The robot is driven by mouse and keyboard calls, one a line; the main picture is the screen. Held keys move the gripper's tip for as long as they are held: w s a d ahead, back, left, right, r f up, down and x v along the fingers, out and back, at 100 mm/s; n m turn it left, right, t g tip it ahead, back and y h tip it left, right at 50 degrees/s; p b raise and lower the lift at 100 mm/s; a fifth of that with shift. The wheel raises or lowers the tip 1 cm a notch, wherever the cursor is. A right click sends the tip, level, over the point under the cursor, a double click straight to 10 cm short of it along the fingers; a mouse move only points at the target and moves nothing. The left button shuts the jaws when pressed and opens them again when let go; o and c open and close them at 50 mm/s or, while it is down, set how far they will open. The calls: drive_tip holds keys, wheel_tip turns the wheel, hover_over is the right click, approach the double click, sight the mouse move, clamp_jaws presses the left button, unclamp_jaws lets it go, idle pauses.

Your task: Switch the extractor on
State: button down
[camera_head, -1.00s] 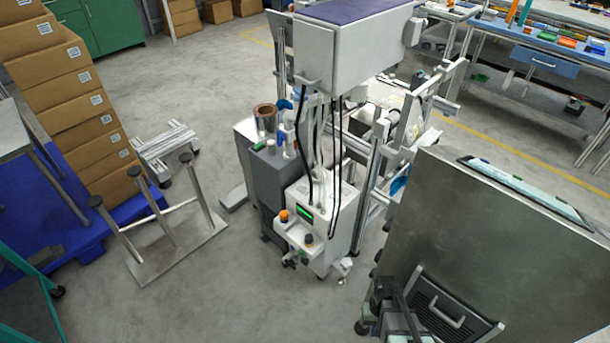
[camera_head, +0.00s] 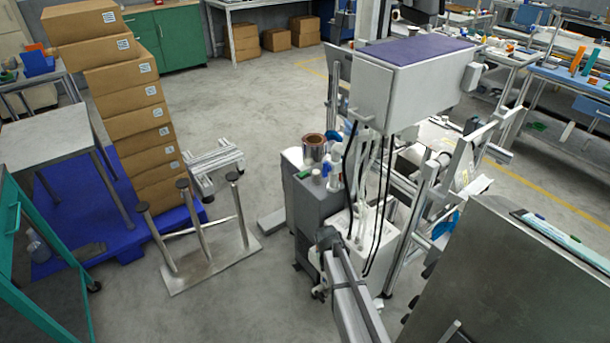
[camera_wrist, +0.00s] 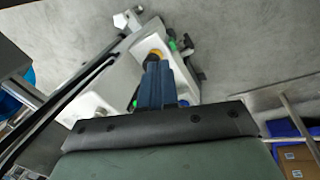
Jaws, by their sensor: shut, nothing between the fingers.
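The extractor appears to be the white floor unit (camera_head: 345,222) with hoses on top, at the middle of the head view. My arm covers most of its front there, so its display and knobs are hidden. The wrist view shows white casing (camera_wrist: 112,88) with an orange knob (camera_wrist: 155,53) on a white ledge. My gripper (camera_wrist: 157,68) is shut and empty, its blue fingers pointing at the orange knob. The fingertips overlap the knob's near side in the picture. I cannot tell whether they touch it.
A grey cabinet (camera_head: 312,208) stands left of the white unit, with a metal reel (camera_head: 314,148) on top. A large steel box (camera_head: 500,270) is at the right.

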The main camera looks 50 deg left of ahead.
drive_tip(key=a+r+n+t+y, duration=0.15)
drive_tip(key=a+r, duration=0.45)
drive_tip(key=a, duration=0.6)
drive_tip(key=a+r+n+t, duration=0.25)
drive_tip(key=a+r, duration=0.45)
drive_tip(key=a, duration=0.6)
wheel_tip(320, 180, up, 10)
drive_tip(key=n+t, duration=0.5)
drive_tip(key=n, duration=0.4)
hover_over(302, 175)
drive_tip(key=s, duration=0.1)
drive_tip(key=shift+s+n, duration=0.2)
drive_tip(key=shift+n, duration=0.7)
drive_tip(key=shift+w+f, duration=0.25)
drive_tip(key=shift+f, duration=1.2)
drive_tip(key=shift+w+f, duration=0.25)
drive_tip(key=shift+f, duration=1.15)
drive_tip(key=shift+w+f, duration=0.25)
drive_tip(key=shift+f, duration=1.2)
drive_tip(key=shift+f, duration=0.2)
